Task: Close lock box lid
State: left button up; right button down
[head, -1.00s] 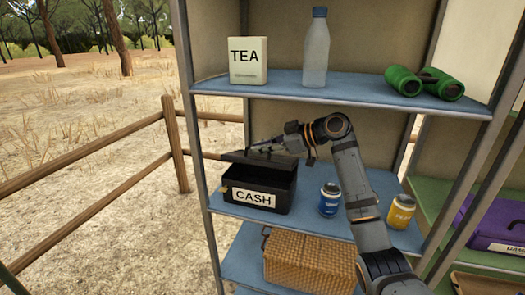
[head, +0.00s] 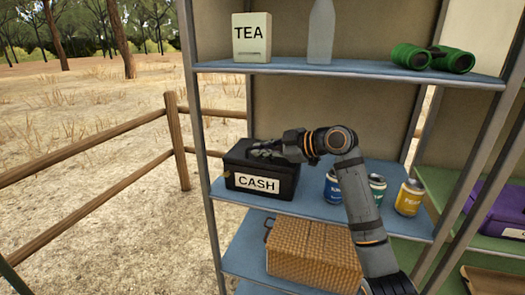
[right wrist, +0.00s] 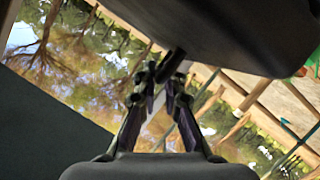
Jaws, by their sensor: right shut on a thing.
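The black lock box (head: 257,186), with a white CASH label on its front, stands on the blue middle shelf at its left. Its lid (head: 236,153) lies down on or very near the box rim; the gripper partly covers it, so I cannot tell if a gap is left. My right gripper (head: 262,150) is over the box top, reaching in from the right, and is shut on the lid's dark grip part. In the right wrist view, the right gripper's fingertips (right wrist: 172,78) close on a dark bar (right wrist: 171,63). My left gripper is not in view.
Several labelled cans, one of them yellow (head: 409,198), stand right of the box, close to my right forearm. A wicker basket (head: 312,254) is on the shelf below. The tea tin (head: 252,38), bottle (head: 320,32) and green binoculars (head: 432,58) are on the upper shelf (head: 300,67).

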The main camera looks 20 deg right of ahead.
jog(key=shift+s+f, duration=0.1)
jog(key=shift+f, duration=0.35)
jog(key=c, duration=1.7)
grip_release()
jog(key=shift+r, duration=0.1)
jog(key=shift+s+d+r, duration=0.1)
jog(key=shift+s, duration=0.05)
jog(key=v, duration=1.1)
jog(key=shift+s+d+r, duration=0.2)
jog(key=shift+r, duration=0.05)
